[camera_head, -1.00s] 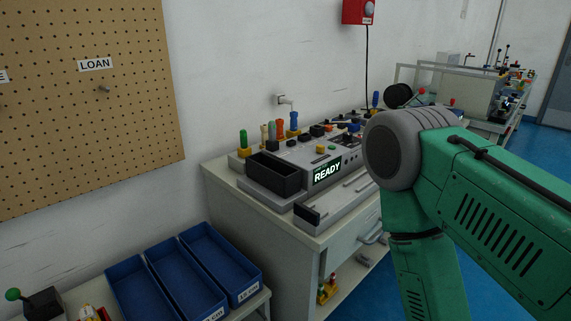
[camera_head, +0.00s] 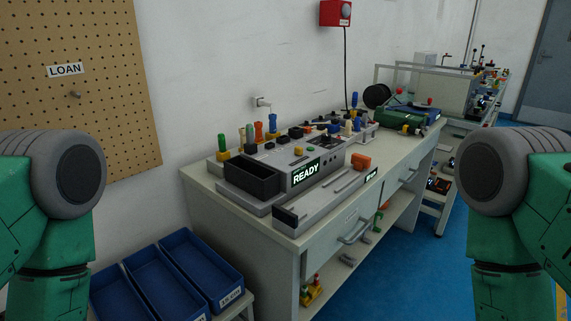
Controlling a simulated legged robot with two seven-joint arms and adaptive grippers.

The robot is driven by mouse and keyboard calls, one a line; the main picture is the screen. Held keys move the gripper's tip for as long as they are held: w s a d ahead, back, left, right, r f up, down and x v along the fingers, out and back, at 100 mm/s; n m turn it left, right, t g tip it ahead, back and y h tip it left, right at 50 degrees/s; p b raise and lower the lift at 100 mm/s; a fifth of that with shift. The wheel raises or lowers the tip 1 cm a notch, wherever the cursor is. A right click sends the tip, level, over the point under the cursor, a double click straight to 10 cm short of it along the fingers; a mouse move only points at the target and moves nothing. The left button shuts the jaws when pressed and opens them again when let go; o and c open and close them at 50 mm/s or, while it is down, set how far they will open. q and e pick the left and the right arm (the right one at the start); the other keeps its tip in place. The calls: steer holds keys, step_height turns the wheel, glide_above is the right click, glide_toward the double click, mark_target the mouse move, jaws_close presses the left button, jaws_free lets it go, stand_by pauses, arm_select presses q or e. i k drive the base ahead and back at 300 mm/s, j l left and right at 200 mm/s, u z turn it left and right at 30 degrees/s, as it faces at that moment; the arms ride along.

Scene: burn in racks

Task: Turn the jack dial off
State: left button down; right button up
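I cannot tell for certain which part is the jack dial. A grey test unit (camera_head: 333,163) with a lit READY display (camera_head: 306,173) and several small coloured controls stands on the white workbench (camera_head: 408,158). Neither gripper is in view.
A black open tray (camera_head: 252,183) stands beside the display. A pegboard (camera_head: 90,90) labelled LOAN hangs at left. Another rack (camera_head: 440,85) stands farther back. Blue floor (camera_head: 400,265) is clear at right.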

mark_target(326, 138)
steer(key=i+l, duration=0.2)
steer(key=l, duration=0.15)
steer(key=i+l, duration=0.2)
steer(key=l, duration=0.15)
steer(key=i+l, duration=0.15)
steer(key=l, duration=0.25)
steer(key=i+l, duration=0.2)
steer(key=l, duration=0.15)
steer(key=z, duration=0.05)
